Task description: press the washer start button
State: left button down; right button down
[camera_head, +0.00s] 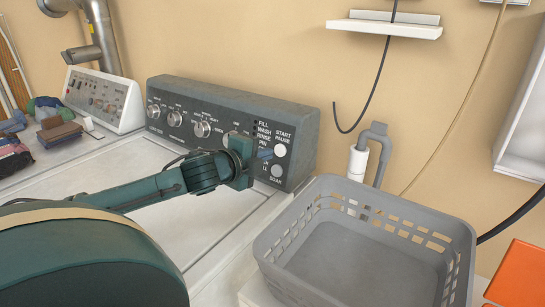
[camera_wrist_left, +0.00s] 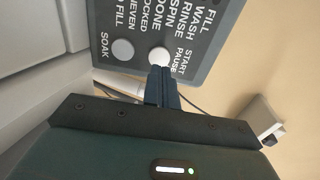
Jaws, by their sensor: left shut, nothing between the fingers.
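The washer's dark grey control panel (camera_head: 232,112) stands at the back of its light top. Its round white START/PAUSE button (camera_head: 280,150) is near the right end, above a grey SOAK button (camera_head: 277,171). My left gripper (camera_head: 265,154) is shut and empty, with its fingertips just left of the START/PAUSE button. In the left wrist view the shut fingers (camera_wrist_left: 161,75) point at the white button (camera_wrist_left: 160,57) and overlap its edge; I cannot tell whether they touch it. The SOAK button (camera_wrist_left: 122,50) is clear of them. My right gripper is not in view.
A grey perforated basket (camera_head: 365,205) stands right of the washer. An orange object (camera_head: 515,275) is at the lower right. A white-panelled machine (camera_head: 104,98) and folded clothes (camera_head: 58,132) are at the left. A cable and pipe run along the wall behind the basket.

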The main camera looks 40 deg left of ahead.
aim_at(280, 150)
pick_arm(q)
jog(key=shift+x, duration=1.8)
